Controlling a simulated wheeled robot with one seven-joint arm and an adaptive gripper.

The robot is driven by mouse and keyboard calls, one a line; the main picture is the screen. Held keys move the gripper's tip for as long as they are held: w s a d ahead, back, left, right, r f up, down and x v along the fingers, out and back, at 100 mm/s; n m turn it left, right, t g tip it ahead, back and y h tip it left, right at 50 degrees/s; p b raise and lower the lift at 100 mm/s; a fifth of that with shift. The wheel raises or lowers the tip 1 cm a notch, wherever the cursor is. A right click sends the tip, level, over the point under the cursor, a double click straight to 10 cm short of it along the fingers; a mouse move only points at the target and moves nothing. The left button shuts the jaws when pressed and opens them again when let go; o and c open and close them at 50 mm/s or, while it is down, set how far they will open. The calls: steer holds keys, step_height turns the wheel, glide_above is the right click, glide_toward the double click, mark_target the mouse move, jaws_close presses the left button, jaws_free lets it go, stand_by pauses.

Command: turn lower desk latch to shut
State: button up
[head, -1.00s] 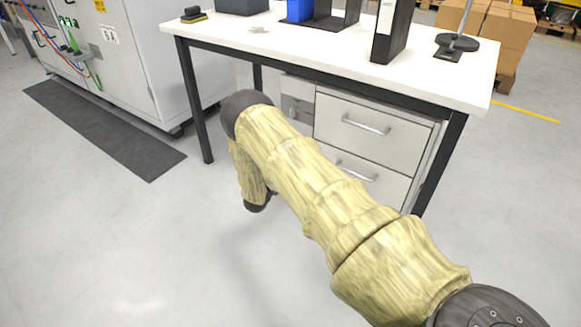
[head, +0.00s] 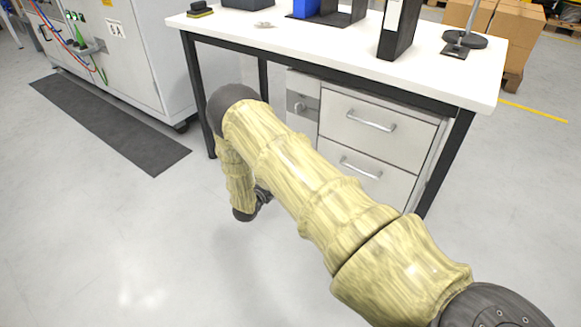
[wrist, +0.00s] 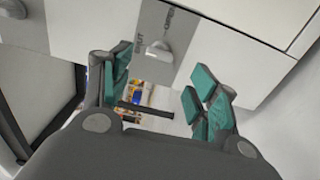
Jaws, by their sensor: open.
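In the wrist view a small metal latch knob (wrist: 160,50) stands on a grey plate (wrist: 152,20) with lettering, part of which reads like "SHUT". The knob appears between and beyond the teal fingertips of my gripper (wrist: 162,62), which is open and empty. I see no contact with the knob. In the head view one latch knob (head: 299,107) shows on the grey panel left of the upper drawer. The panel below it is hidden behind my arm, and my gripper is mostly hidden there too.
The desk (head: 350,58) has dark legs, and binders and a stand on top. Two drawers with bar handles sit under it, the upper drawer (head: 375,125) and the lower drawer (head: 365,177). A dark mat (head: 110,125) lies at left before a grey cabinet. The floor in front is clear.

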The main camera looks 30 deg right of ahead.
steer(key=shift+v, duration=2.25)
steer(key=s+a+f+y, duration=0.3)
steer(key=s+f+y, duration=0.25)
steer(key=s, duration=0.35)
steer(key=s+a+f+y, duration=0.45)
steer(key=s+f, duration=0.25)
steer(key=s, duration=0.2)
steer(key=s+a+r+m+g+y, duration=0.1)
steer(key=s+a+m+g+y, duration=0.15)
steer(key=s, duration=0.75)
steer(key=s+a+r+m+g+y, duration=0.15)
steer(key=s+a, duration=0.25)
steer(key=s, duration=0.7)
steer(key=s+a+r+m+g+y, duration=0.1)
steer(key=s+a+g+y, duration=0.25)
steer(key=s, duration=0.65)
step_height(320, 180, up, 36)
steer(key=p, duration=3.6)
steer(key=shift+w+h, duration=0.35)
steer(key=shift+h, duration=0.1)
